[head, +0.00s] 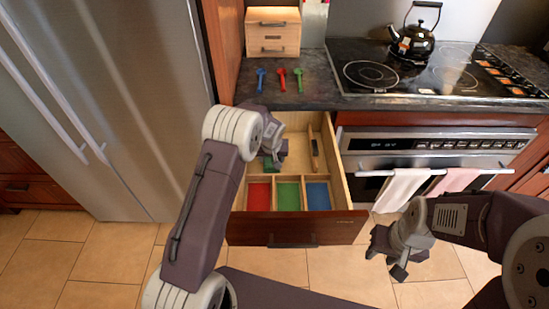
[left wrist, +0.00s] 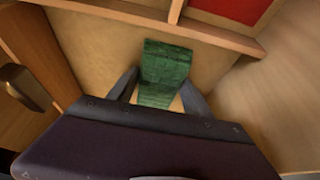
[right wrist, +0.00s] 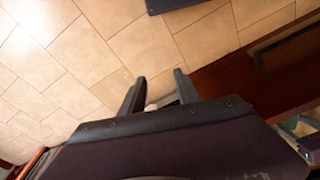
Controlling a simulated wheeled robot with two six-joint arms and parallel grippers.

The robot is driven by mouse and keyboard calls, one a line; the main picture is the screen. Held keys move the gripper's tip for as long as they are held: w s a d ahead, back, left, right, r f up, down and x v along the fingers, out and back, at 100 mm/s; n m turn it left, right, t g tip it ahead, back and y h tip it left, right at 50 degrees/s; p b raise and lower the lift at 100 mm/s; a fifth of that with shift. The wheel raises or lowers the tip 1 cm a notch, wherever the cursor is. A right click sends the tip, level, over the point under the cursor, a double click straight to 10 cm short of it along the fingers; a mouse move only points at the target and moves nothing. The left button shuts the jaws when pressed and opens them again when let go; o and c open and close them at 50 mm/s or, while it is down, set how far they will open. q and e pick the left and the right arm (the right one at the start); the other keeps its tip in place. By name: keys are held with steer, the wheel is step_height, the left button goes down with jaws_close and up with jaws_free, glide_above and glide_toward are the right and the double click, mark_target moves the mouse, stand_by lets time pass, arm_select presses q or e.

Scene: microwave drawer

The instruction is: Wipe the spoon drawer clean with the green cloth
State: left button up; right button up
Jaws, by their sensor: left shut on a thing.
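The spoon drawer (head: 343,190) is pulled open below the counter. Its front part has red (head: 259,196), green (head: 289,196) and blue (head: 318,196) compartments; its rear is a larger wooden-floored space. My left gripper (head: 274,152) is inside that rear space, shut on the green cloth (left wrist: 165,66). In the left wrist view the cloth extends from between the fingers over the drawer floor, near the compartment divider; in the head view the arm mostly hides it. My right gripper (head: 388,259) is open and empty, in front of the oven and right of the drawer.
Blue (head: 261,80), red (head: 281,78) and green (head: 299,79) spoons lie on the counter behind the drawer. A long wooden-looking item (head: 314,147) lies along the drawer's right side. Towels (head: 402,188) hang on the oven handle. A fridge (head: 110,100) stands left.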

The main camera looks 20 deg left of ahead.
mark_target(283, 164)
arm_select(q)
steer(key=shift+s+a, duration=0.15)
steer(key=shift+s+a+p, duration=0.15)
steer(key=shift+a+p, duration=0.15)
steer(key=shift+a, duration=0.3)
steer(key=shift+s+a, duration=0.1)
steer(key=shift+a, duration=0.25)
steer(key=shift+w+d+f+b, duration=0.1)
steer(key=shift+w+d+b, duration=0.1)
steer(key=shift+d, duration=0.2)
steer(key=shift+w+d+b, duration=0.1)
steer(key=shift+d+b, duration=0.1)
steer(key=shift+d, duration=0.2)
steer(key=shift+w+d+b, duration=0.15)
steer(key=shift+w+d, duration=0.05)
steer(key=shift+d, duration=0.5)
steer(key=shift+w+d+b, duration=0.15)
steer(key=shift+w+d, duration=0.05)
steer(key=shift+d, duration=0.5)
steer(key=shift+w+d+b, duration=0.2)
steer(key=shift+d+b, duration=0.1)
steer(key=shift+d, duration=0.5)
steer(key=shift+w+d, duration=0.2)
steer(key=shift+d, duration=0.5)
steer(key=shift+w+d, duration=0.15)
steer(key=shift+d, duration=0.5)
steer(key=shift+s+a, duration=0.15)
steer(key=shift+a, duration=0.45)
steer(key=shift+s+a, duration=0.15)
steer(key=shift+a, duration=0.45)
